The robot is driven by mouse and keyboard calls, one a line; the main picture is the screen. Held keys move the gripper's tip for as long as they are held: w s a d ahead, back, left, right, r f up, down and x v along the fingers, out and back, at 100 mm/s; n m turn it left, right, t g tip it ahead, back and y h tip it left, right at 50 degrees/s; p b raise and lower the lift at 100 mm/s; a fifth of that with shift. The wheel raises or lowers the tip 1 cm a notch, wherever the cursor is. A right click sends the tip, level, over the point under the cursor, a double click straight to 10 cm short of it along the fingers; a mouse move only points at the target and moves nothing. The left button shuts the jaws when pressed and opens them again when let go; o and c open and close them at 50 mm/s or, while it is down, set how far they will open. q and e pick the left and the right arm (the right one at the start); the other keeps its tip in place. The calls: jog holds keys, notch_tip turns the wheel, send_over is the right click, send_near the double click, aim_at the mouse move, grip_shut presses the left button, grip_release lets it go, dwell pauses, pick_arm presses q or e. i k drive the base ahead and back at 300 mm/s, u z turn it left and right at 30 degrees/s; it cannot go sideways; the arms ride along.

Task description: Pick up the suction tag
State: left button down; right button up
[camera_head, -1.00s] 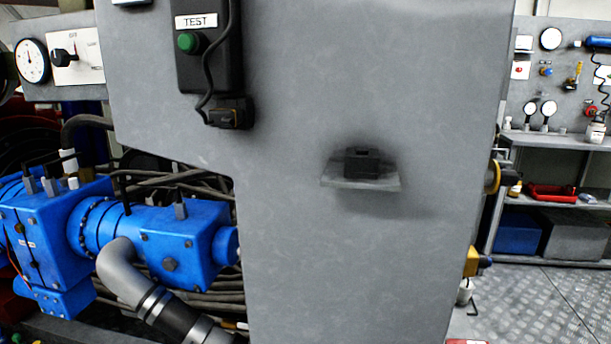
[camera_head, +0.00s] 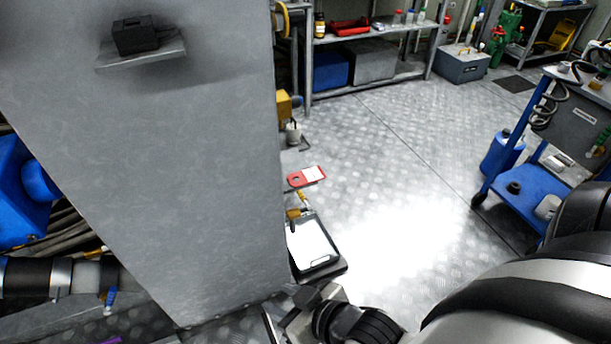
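A red tag (camera_head: 306,176) with a white label and a hole lies to the right of the grey panel's lower part, in the middle of the head view. Its print is too small to read, so I cannot tell whether it is the suction tag. My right gripper (camera_head: 285,314) is at the bottom centre, lower in the picture than the tag and apart from it. Its fingertips are small and partly cut off, so I cannot tell their opening. My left gripper is not in view.
A clipboard-like board (camera_head: 314,246) with a white sheet lies between my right gripper and the tag. The tall grey panel (camera_head: 180,170) blocks the left. A blue cart (camera_head: 545,185) stands at the right. The patterned floor (camera_head: 400,150) between is clear.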

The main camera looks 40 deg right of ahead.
aim_at(307, 176)
jog(key=u, duration=3.35)
jog(key=k, duration=2.35)
jog(key=z, duration=1.45)
